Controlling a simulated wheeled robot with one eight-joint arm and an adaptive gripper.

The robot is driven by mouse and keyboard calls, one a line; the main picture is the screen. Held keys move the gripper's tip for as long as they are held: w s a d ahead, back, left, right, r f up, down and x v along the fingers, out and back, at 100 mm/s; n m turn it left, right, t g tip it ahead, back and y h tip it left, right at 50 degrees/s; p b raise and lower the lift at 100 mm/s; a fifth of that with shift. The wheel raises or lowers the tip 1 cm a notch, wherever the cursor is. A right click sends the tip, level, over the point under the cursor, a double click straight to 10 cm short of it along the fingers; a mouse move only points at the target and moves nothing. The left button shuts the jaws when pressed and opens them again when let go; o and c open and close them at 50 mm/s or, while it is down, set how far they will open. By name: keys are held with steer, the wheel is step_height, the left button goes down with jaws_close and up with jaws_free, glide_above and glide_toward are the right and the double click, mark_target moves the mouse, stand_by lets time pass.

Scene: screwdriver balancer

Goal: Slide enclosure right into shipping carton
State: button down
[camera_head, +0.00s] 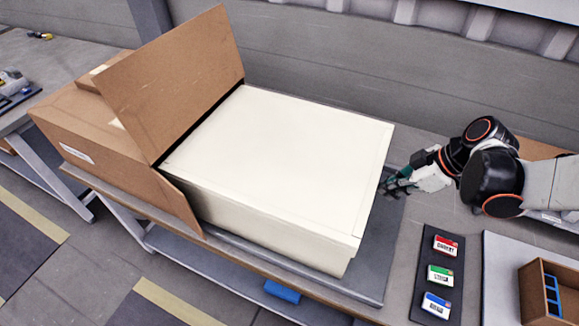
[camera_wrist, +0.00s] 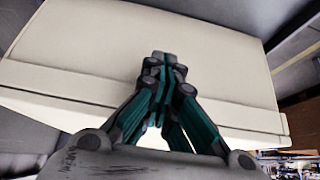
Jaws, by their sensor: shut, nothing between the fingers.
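The enclosure (camera_head: 285,150) is a large cream box lying flat on a grey board on the bench. Its left end is at the mouth of the shipping carton (camera_head: 105,140), a brown cardboard box on its side with its flaps open; how far inside it reaches is hidden by the flaps. My gripper (camera_head: 388,188) is at the enclosure's right end, shut and empty. In the wrist view my gripper (camera_wrist: 162,62) has its closed fingers pointing at the enclosure (camera_wrist: 140,40). I cannot tell whether the fingertips touch it.
A dark strip with red, green and blue labelled cards (camera_head: 440,275) lies right of the enclosure. A brown organizer (camera_head: 535,292) stands on a pale mat at the lower right. A grey wall runs behind the bench. A blue item (camera_head: 282,291) is on the lower shelf.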

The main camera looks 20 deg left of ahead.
steer(key=shift+a+b, duration=0.3)
steer(key=shift+a, duration=6.65)
steer(key=shift+s+a, duration=0.1)
steer(key=shift+a, duration=10.35)
steer(key=shift+a, duration=8.55)
steer(key=shift+d, duration=0.1)
